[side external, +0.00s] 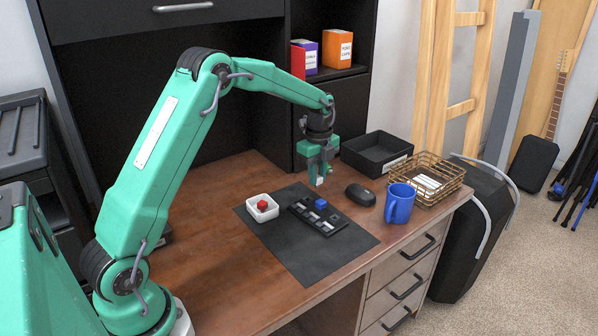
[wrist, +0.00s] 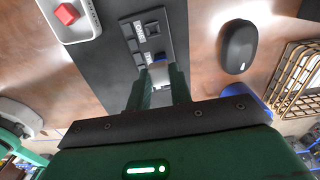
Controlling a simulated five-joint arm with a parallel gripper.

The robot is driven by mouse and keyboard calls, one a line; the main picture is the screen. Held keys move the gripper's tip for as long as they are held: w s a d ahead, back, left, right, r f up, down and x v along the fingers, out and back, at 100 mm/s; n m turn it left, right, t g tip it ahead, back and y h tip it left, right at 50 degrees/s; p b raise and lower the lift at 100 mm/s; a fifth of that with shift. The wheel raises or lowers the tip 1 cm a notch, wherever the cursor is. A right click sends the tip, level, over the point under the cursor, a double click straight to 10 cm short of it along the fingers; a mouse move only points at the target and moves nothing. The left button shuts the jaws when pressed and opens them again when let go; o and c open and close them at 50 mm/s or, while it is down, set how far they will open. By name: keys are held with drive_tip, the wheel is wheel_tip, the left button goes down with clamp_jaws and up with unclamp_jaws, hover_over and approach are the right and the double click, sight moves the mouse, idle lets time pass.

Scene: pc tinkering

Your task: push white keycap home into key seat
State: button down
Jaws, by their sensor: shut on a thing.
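The white keycap (wrist: 159,76) is between the fingertips of my gripper (wrist: 158,82) in the wrist view. My gripper (side external: 319,178) is shut on it and points down above the mat in the side view, where the keycap (side external: 320,182) is only a small pale patch. The black key seat block (side external: 308,215) lies on the mat below, with several square seats. It also shows in the wrist view (wrist: 148,30). A blue keycap (side external: 321,203) sits on the block. Gripper and keycap appear apart from the block, above its far side. The fingers partly hide the block's near end in the wrist view.
A white dish (side external: 252,208) with a red keycap (side external: 262,204) stands left of the block. A black mouse (side external: 360,194), blue mug (side external: 399,204), wire basket (side external: 440,180) and black tray (side external: 371,165) stand to the right. The front of the dark mat (side external: 318,258) is clear.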

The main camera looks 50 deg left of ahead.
drive_tip(key=a, duration=0.1)
drive_tip(key=a+r, duration=0.1)
drive_tip(key=a, duration=0.1)
drive_tip(key=shift+s+a+r, duration=0.15)
drive_tip(key=shift+s+a, duration=0.1)
drive_tip(key=shift+f, duration=2.85)
drive_tip(key=shift+f, duration=1.2)
drive_tip(key=c, duration=1.2)
unclamp_jaws()
drive_tip(key=shift+r, duration=2.5)
